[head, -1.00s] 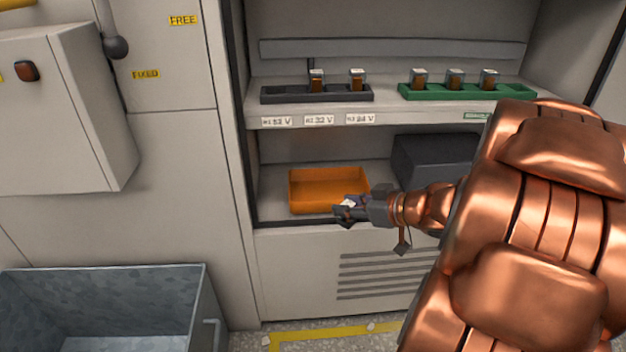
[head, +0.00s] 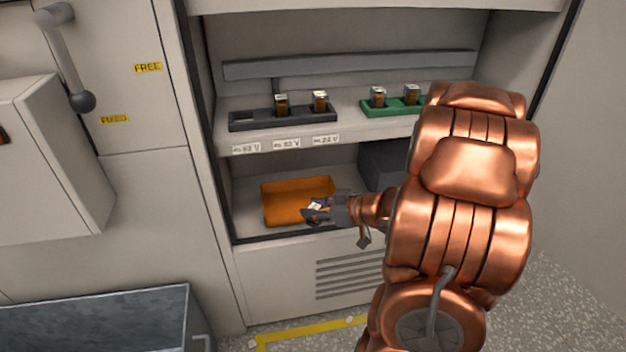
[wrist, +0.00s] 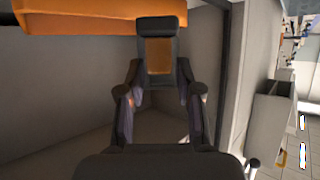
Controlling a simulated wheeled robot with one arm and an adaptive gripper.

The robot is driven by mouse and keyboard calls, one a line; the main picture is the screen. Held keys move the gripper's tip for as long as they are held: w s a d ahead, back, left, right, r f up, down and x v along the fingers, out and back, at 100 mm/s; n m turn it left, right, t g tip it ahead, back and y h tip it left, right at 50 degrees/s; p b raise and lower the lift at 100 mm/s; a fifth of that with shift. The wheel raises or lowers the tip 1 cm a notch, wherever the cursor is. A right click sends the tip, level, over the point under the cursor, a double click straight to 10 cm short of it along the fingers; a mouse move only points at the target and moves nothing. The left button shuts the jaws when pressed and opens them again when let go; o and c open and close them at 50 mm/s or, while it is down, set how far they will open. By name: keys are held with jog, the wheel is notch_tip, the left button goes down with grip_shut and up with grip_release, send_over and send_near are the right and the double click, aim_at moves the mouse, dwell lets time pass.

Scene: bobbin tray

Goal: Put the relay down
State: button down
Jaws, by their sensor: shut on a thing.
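My gripper (head: 314,212) is shut on a relay (head: 317,205), which shows only as a small pale-and-dark shape between the fingers in the head view. In the wrist view the relay (wrist: 159,55) is a dark block with an amber-brown face, held between the two fingertips. An orange bin (head: 283,187) stands on the lower shelf of the cabinet. My gripper is at the bin's front right side and covers part of it. In the wrist view the bin (wrist: 70,18) spans the upper left, beyond the fingers. I cannot tell whether the relay touches anything besides the fingers.
On the upper shelf, a dark rack (head: 252,126) and a green rack (head: 378,112) hold relays. The dark rack's left slot looks empty. A dark box (head: 376,165) stands right of the bin. A grey metal tub (head: 95,305) is at lower left.

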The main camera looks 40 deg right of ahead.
jog(key=shift+w+d+r+p, duration=0.25)
jog(key=shift+w+p, duration=0.05)
jog(key=shift+p, duration=0.55)
jog(key=p, duration=0.2)
jog(key=w+p, duration=0.1)
jog(key=p, duration=0.1)
jog(key=shift+w+d+f, duration=0.2)
jog(key=shift+d+f, duration=0.05)
jog(key=shift+d, duration=0.1)
jog(key=w+d, duration=0.2)
jog(key=w, duration=0.1)
jog(key=w+d+f+b, duration=0.1)
jog(key=w+d, duration=0.1)
jog(key=w, duration=0.1)
jog(key=w+d+b, duration=0.1)
jog(key=w+d, duration=0.1)
jog(key=w, duration=0.1)
jog(key=shift+f, duration=0.15)
jog(key=shift+f+b, duration=0.85)
jog(key=shift+f, duration=0.8)
jog(key=shift+f, duration=0.2)
jog(key=c, duration=0.8)
grip_release()
jog(key=shift+o, duration=0.2)
